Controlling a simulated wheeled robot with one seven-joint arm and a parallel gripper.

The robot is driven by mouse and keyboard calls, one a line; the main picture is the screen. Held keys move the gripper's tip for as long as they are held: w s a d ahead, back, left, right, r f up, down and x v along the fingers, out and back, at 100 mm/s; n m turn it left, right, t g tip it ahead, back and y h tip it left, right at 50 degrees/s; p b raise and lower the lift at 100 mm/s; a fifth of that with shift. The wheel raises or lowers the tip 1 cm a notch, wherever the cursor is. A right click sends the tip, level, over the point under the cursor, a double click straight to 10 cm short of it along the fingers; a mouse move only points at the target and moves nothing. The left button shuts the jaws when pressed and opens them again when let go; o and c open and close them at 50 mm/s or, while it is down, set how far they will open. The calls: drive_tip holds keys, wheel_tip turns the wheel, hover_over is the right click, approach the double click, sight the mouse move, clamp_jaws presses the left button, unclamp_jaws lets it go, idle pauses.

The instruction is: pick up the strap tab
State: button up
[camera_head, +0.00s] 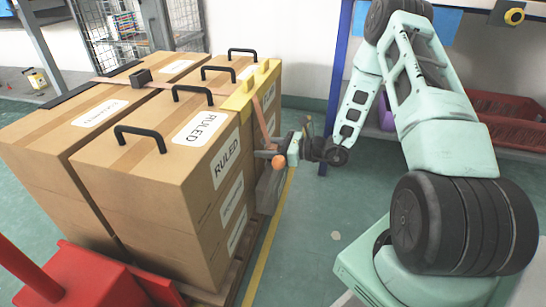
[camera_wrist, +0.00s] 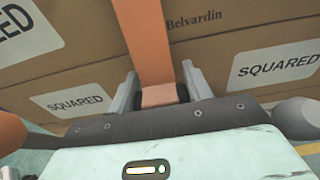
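An orange strap (camera_wrist: 150,40) hangs down the side of the box stack. In the wrist view its lower end, the paler strap tab (camera_wrist: 159,96), sits between the two grey fingers of my gripper (camera_wrist: 160,92). Dark surfaces show on both sides of the tab, close against its edges. I cannot tell whether the fingers press on it. In the head view the strap (camera_head: 262,116) runs from the yellow corner piece down toward my gripper (camera_head: 280,148), which is beside the stack's right face. The tab is not clear there.
Brown boxes (camera_head: 195,165) with black handles stand stacked on a pallet. A yellow corner piece (camera_head: 246,92) sits on their top edge. Red equipment (camera_head: 95,280) is at the lower left. A blue post (camera_head: 338,65) and shelving stand behind.

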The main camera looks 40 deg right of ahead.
drive_tip(key=c, duration=0.4)
